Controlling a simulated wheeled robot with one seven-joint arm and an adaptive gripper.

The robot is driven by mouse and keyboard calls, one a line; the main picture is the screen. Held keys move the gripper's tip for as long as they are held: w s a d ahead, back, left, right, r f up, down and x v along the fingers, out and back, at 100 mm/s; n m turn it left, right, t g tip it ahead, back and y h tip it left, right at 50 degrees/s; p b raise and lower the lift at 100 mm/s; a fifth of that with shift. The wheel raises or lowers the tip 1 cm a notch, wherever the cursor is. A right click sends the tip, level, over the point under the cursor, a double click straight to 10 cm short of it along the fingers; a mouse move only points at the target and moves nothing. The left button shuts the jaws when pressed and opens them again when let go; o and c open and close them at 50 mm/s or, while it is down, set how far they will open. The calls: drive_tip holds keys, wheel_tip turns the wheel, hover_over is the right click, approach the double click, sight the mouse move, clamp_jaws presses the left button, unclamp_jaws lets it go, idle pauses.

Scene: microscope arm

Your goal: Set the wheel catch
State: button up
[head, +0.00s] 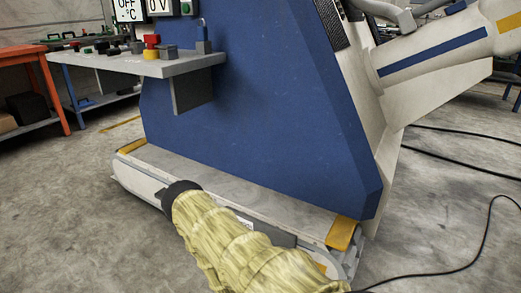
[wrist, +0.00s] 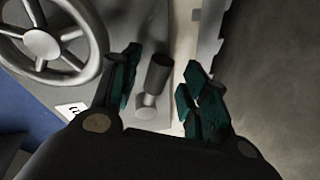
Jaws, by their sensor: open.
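A lever with a dark cylindrical grip (wrist: 157,73) and a pale rounded pivot (wrist: 146,107) shows in the wrist view, probably the wheel catch. My gripper (wrist: 163,70) is open, with its teal-padded fingers on either side of the grip. I see a gap on both sides; whether either pad touches it I cannot tell. A grey spoked handwheel (wrist: 42,43) is to the left of the lever. In the head view my arm in its yellow sleeve reaches the low base (head: 275,204) of the blue machine (head: 250,110); the fingers, lever and wheel are hidden there.
A white label (wrist: 72,110) lies below the wheel. A grey control shelf (head: 170,65) with knobs juts from the machine above my arm. Yellow corner pads (head: 341,233) mark the base. Black cables (head: 480,240) run over the floor at right. Open floor lies at left.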

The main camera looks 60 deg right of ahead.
drive_tip(key=v, duration=1.1)
